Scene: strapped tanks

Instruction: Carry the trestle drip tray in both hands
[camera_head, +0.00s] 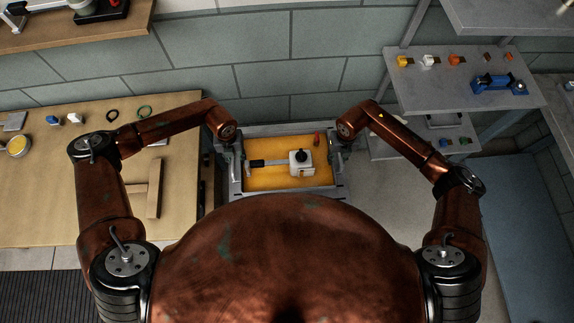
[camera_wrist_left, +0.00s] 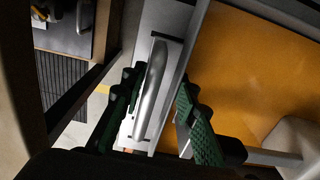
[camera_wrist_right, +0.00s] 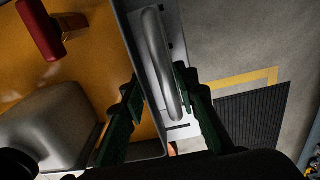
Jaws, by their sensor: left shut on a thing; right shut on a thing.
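The drip tray (camera_head: 262,178) has grey walls and an orange-yellow floor, and lies in the middle of the head view, close to my body. My left gripper (camera_head: 227,160) is shut on the silver bar handle (camera_wrist_left: 153,88) at the tray's left end. My right gripper (camera_head: 345,150) is shut on the matching handle (camera_wrist_right: 160,65) at the right end. A pale tank with a black cap (camera_head: 302,163) and a dark-ended bar sits in the tray. A small red item (camera_head: 317,139) is near its back edge. What is under the tray is hidden.
A wooden bench (camera_head: 60,190) with small parts stands close on the left. Grey shelves (camera_head: 465,85) with coloured items stand at the back right. A block wall (camera_head: 290,70) is behind the tray. Open floor (camera_head: 405,200) shows to the right, beside a blue-grey surface (camera_head: 525,220).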

